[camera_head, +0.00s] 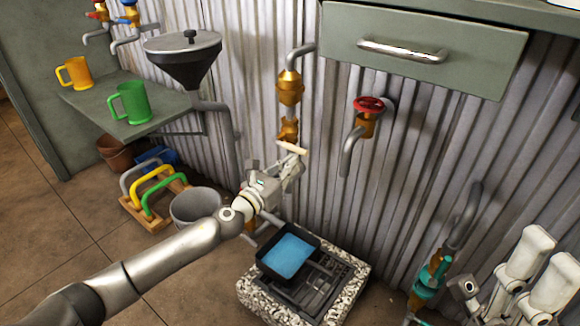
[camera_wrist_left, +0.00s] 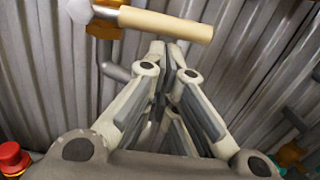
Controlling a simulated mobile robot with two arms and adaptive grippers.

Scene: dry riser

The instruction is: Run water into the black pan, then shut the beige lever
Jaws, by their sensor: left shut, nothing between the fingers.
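The beige lever (camera_head: 291,147) sits crosswise on a brass valve (camera_head: 289,88) on the corrugated wall; it also shows at the top of the left wrist view (camera_wrist_left: 165,23). My left gripper (camera_head: 296,162) is shut and empty, its tips just below the lever; whether they touch it I cannot tell. The black pan (camera_head: 262,262) stands below on a grated stone block (camera_head: 352,280) and holds blue water (camera_head: 288,255). My left gripper hides the valve's outlet, and I see no falling stream. My right gripper (camera_head: 520,280) is partly in view at the lower right; its opening is unclear.
A red-wheeled tap (camera_head: 369,105) is on the wall to the right, with a teal valve (camera_head: 433,272) lower down. A black funnel (camera_head: 183,58), green mug (camera_head: 130,104), grey bucket (camera_head: 196,207) and handle rack (camera_head: 150,205) are on the left. A drawer (camera_head: 420,50) juts out above.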

